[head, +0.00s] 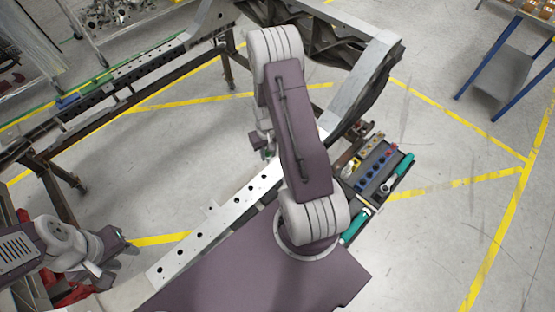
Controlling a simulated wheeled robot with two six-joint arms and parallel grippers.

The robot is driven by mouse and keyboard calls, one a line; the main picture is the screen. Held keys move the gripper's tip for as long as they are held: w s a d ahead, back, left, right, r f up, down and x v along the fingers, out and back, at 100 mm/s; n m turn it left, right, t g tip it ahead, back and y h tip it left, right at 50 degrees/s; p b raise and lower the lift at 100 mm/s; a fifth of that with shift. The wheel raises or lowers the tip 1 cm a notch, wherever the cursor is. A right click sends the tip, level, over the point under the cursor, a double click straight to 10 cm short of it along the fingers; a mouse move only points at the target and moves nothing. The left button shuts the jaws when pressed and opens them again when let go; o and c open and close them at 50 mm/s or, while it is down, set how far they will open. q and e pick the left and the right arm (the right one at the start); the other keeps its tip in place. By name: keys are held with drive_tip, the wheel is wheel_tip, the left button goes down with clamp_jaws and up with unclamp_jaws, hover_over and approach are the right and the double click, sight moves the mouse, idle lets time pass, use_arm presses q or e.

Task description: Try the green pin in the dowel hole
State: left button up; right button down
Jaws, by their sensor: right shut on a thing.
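My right arm reaches up the middle of the head view, and my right gripper (262,143) shows as a small dark shape beside its far end, partly hidden by the arm. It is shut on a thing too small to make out. I cannot pick out the green pin. A pale metal bar with a row of dark holes (222,226) runs diagonally below the gripper; which one is the dowel hole I cannot tell. My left gripper (108,255) is at the lower left, away from the bar, and its jaws are unclear.
A dark tool tray (378,193) right of my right arm holds blue and red pieces and teal-handled tools (399,168). A blue-legged cart (497,80) is at the upper right. Open floor with yellow lines lies to the right.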

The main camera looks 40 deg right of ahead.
wheel_tip(320, 180, down, 9)
drive_tip(key=a+b, duration=0.2)
drive_tip(key=b, duration=0.2)
drive_tip(key=shift+w+n+b, duration=0.3)
drive_tip(key=shift+n+b, duration=0.1)
drive_tip(key=shift+a, duration=0.15)
idle(0.8)
drive_tip(key=shift+f+b, duration=0.95)
drive_tip(key=shift+f, duration=0.35)
drive_tip(key=c, duration=1.1)
unclamp_jaws()
